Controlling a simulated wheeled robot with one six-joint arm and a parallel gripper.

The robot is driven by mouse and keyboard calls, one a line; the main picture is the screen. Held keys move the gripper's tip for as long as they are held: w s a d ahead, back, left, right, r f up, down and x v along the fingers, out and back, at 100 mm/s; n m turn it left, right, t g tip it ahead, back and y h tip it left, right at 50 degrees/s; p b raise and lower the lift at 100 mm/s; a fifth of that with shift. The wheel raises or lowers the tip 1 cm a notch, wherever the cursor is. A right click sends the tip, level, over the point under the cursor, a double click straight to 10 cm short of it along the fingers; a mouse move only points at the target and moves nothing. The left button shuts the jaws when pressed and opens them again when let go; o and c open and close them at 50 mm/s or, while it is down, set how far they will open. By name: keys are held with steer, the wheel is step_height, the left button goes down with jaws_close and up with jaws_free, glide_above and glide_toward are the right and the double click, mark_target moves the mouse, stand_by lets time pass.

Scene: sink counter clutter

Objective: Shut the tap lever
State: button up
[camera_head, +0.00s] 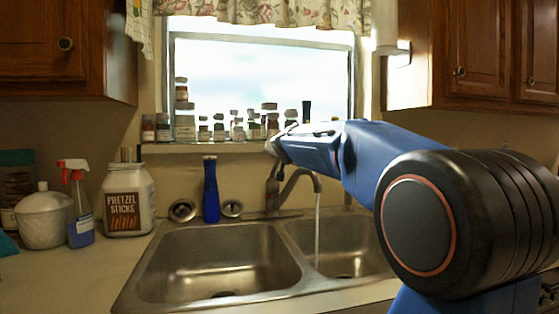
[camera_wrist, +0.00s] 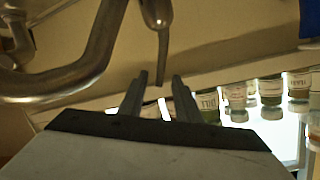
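The metal tap (camera_head: 300,182) stands behind the double sink, and a thin stream of water (camera_head: 317,230) runs from its spout into the right basin. In the wrist view the curved spout (camera_wrist: 100,45) is at the left. The tap lever (camera_wrist: 163,50) is a slim metal rod pointing down from the tap body at the top middle. My gripper (camera_wrist: 161,76) has its two fingers apart, with the lever's end appearing between the fingertips. A gap shows on both sides of the lever; contact is not visible. In the head view my gripper (camera_head: 276,148) is just above the tap, partly hidden.
Several jars (camera_head: 240,130) line the window sill behind the tap. A blue bottle (camera_head: 211,190) stands left of it. A pretzel jar (camera_head: 128,200), spray bottle (camera_head: 80,205) and white pot (camera_head: 44,217) stand on the left counter. The left basin (camera_head: 215,265) is empty.

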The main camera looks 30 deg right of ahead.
steer(key=v, duration=1.3)
steer(key=shift+s, duration=0.25)
steer(key=shift+a, duration=0.1)
